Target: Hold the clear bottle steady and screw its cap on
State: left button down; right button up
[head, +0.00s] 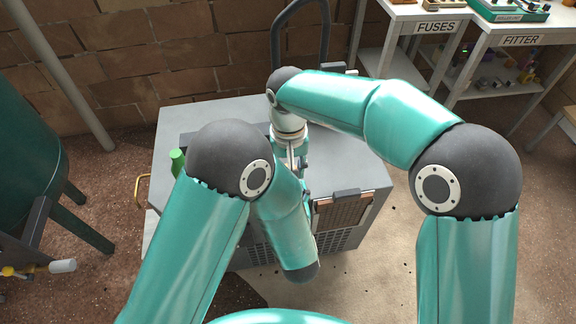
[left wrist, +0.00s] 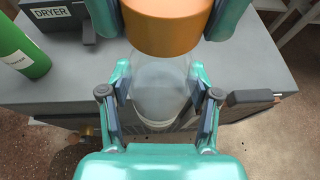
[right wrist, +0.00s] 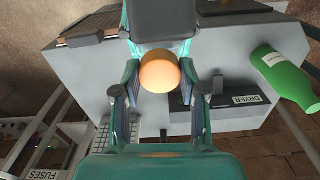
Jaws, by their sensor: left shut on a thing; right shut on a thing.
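The clear bottle (left wrist: 160,88) stands upright between the fingers of my left gripper (left wrist: 160,125) in the left wrist view, and the gripper is shut on it. The orange cap (left wrist: 166,28) is at the bottle's top. My right gripper (right wrist: 160,95) is shut on the cap, which shows as a round orange disc (right wrist: 160,72) in the right wrist view. The right gripper comes from above. Whether the cap's thread is engaged cannot be seen. In the head view my arms hide the bottle and cap.
The grey cabinet top (head: 345,150) is below my grippers. A green bottle (left wrist: 20,50) stands beside a box labelled DRYER (left wrist: 58,18). Tables labelled FUSES (head: 432,28) and FITTER (head: 520,41) stand at the back right. A dark green tank (head: 30,150) is at the left.

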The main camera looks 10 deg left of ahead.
jog(key=shift+f, duration=0.2)
jog(key=m, duration=1.3)
jog(key=shift+m, duration=0.4)
jog(key=m, duration=0.6)
jog(key=shift+m, duration=0.3)
jog(key=m, duration=0.5)
jog(key=shift+m, duration=0.3)
jog(key=o, duration=0.7)
